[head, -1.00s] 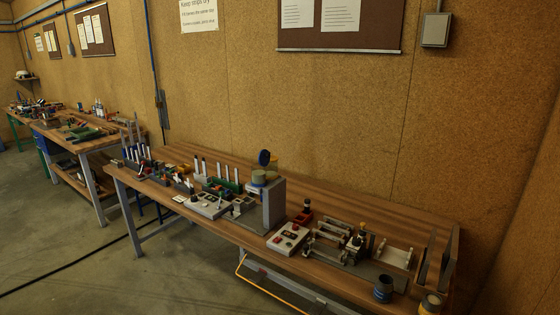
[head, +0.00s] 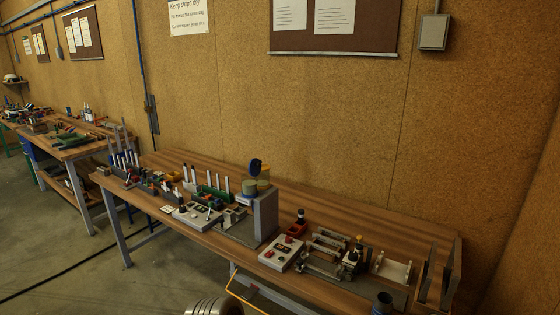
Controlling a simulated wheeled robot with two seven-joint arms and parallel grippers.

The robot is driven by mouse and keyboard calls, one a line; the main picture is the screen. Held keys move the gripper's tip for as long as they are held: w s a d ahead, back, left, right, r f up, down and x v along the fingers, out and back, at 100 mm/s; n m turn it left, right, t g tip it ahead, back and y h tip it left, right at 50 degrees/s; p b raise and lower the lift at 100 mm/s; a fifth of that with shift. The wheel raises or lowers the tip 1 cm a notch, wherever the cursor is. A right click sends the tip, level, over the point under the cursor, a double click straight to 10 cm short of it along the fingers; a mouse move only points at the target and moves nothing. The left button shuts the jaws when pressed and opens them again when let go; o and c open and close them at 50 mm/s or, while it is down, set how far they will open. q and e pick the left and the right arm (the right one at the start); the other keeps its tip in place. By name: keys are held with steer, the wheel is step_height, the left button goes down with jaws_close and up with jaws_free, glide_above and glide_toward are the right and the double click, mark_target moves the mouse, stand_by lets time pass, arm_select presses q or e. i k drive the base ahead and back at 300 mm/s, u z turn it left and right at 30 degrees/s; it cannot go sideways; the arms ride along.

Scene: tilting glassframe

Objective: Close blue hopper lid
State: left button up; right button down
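The blue hopper lid (head: 255,166) is a small dark blue disc. The stand is on the long wooden bench, a little left of the picture's middle. Neither of my grippers shows in the head view. A ribbed metal part at the bottom edge looks like part of my arm, but I cannot tell which one.
The wooden bench (head: 330,212) runs along the wall. A control box with red buttons (head: 281,253), a roller fixture (head: 328,254) and a dark blue cup (head: 382,302) stand right of the hopper. Tool racks (head: 214,194) crowd its left. Bare bench lies behind.

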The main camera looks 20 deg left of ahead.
mark_target(254, 164)
steer(key=i, duration=0.5)
steer(key=u, duration=0.7)
